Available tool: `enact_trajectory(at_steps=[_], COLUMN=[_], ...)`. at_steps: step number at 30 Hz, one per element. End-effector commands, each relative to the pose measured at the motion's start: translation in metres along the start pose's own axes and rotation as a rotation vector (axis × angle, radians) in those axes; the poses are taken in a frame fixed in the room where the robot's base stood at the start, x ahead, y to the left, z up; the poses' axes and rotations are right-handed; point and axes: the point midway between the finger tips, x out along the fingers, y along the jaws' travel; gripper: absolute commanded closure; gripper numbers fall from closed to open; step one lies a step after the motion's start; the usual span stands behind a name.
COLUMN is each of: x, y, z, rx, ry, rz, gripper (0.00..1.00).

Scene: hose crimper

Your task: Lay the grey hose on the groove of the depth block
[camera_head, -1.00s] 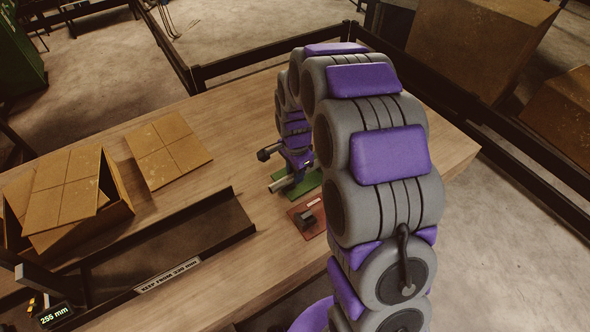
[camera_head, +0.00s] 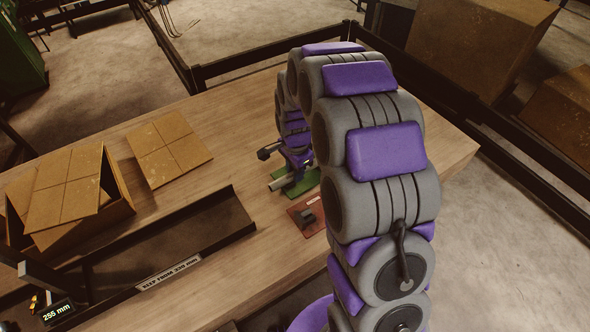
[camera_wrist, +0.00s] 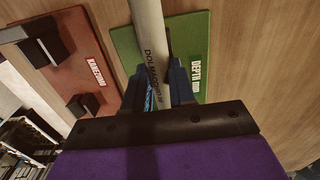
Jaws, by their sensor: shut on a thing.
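The grey hose (camera_wrist: 148,28) is a pale tube with dark lettering on its side. It runs up and out of the top of the wrist view, and its end also shows in the head view (camera_head: 279,183). My gripper (camera_wrist: 164,84) is shut on the hose; it also shows in the head view (camera_head: 296,160). The hose is over a green plate (camera_wrist: 192,30) labelled "DEPTH mm". The depth block and its groove cannot be made out, as the hose and fingers cover that part. I cannot tell whether the hose touches anything below.
Left of the green plate is a red plate (camera_wrist: 95,30) with a dark block (camera_wrist: 48,42) on it. A dark angled tray labelled "keep from" (camera_head: 215,215), an open carton (camera_head: 118,205) and a flat cardboard sheet (camera_head: 168,150) are on the table's left.

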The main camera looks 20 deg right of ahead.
Motion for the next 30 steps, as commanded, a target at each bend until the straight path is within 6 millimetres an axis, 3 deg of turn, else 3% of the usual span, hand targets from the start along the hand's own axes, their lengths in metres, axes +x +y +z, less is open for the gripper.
enact_trajectory(at_steps=[23, 24, 30], x=[0.017, 0.018, 0.02], y=[0.007, 0.007, 0.008], z=[0.002, 0.002, 0.002], rx=[-0.001, -0.001, -0.001], ry=[-0.011, -0.011, -0.014], rz=[0.032, 0.034, 0.041], gripper=[1.0, 0.73, 0.54])
